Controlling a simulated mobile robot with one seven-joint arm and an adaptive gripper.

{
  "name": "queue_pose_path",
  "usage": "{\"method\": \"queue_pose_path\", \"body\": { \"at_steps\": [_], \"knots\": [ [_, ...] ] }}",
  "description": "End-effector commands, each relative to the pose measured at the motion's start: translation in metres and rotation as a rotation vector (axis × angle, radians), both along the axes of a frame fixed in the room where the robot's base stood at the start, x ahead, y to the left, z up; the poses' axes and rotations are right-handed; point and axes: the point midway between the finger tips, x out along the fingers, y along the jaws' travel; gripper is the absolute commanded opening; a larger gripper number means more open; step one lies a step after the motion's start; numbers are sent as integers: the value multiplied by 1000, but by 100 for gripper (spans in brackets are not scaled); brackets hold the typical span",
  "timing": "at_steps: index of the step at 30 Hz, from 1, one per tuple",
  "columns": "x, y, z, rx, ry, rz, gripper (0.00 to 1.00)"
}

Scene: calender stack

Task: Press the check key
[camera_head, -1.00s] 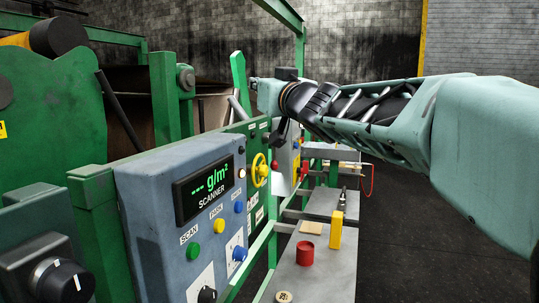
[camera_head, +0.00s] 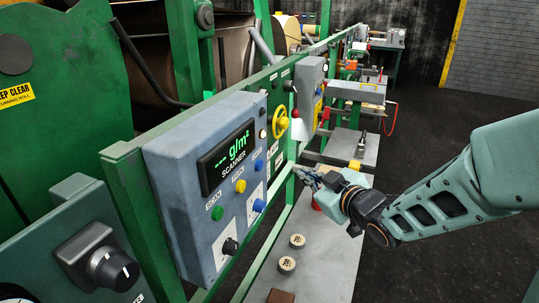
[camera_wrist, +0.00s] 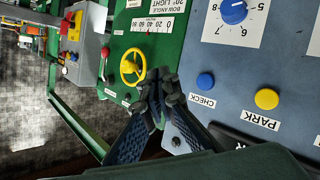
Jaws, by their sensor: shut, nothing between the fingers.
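The check key is a round blue button (camera_wrist: 205,81) with a CHECK label on the blue-grey scanner panel (camera_wrist: 226,50). In the head view it is the blue button (camera_head: 259,165) at the upper right of the key row. My gripper (camera_head: 298,172) is shut and empty, to the right of the panel and pointing toward it. In the wrist view my gripper's fingertips (camera_wrist: 160,84) show left of the check key, near the seam with the green panel. They look apart from the key; the exact gap cannot be told.
The yellow PARK button (camera_head: 239,187) and green SCAN button (camera_head: 217,213) sit beside the key. A blue dial (camera_head: 259,205) is below it. A yellow handwheel (camera_wrist: 133,67) is close to my fingertips. A grey shelf (camera_head: 325,262) with small items runs below.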

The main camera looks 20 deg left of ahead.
Motion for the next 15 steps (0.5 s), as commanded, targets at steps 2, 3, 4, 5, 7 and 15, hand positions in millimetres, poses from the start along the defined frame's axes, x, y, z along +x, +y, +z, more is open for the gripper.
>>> {"method": "queue_pose_path", "body": {
  "at_steps": [2, 3, 4, 5, 7, 15],
  "knots": [
    [-4, -2, -2, -5, 2, 2, 0],
    [-5, -2, -3, -7, 0, 3, 0],
    [-5, -2, -3, -8, 0, 3, 0],
    [-5, -2, -4, -9, 0, 4, 0],
    [-5, -2, -4, -9, 0, 4, 0],
    [-5, 0, -4, -8, 0, 4, 0]
  ]
}}
